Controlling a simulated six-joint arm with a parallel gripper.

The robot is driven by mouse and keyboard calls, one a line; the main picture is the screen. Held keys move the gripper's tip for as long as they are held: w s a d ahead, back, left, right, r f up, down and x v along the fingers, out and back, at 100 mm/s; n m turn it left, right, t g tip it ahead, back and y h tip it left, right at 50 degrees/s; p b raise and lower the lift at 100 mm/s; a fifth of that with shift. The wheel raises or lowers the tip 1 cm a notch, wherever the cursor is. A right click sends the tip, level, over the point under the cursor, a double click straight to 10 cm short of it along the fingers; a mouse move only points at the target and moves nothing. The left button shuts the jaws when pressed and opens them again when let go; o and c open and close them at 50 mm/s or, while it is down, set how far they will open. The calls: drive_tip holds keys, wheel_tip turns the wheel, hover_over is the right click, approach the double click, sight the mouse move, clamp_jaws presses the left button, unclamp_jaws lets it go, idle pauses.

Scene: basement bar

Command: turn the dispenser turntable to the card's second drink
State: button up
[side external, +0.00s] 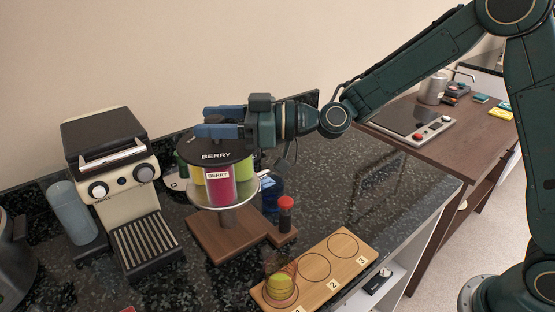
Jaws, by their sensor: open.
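The dispenser turntable has a black top (216,152) marked BERRY and a round metal plate (236,200) on a wooden base (222,236). A magenta container (220,187) labelled BERRY faces the camera. A yellow container (197,176) and a green one (243,171) show partly beside it; the far side is hidden. My gripper (203,121) is open, pointing left, with its blue fingers above or at the black top. I cannot tell whether they touch it. I cannot make out a drink card with readable text.
A wooden board (340,273) with circles numbered 1, 2 and 3 lies in front; a glass with yellow contents (280,287) stands on circle 1. A red-capped bottle (285,214) and a blue object (270,193) stand right of the turntable. A coffee machine (118,185) stands left.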

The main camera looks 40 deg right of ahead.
drive_tip(key=shift+x, duration=1.1)
clamp_jaws()
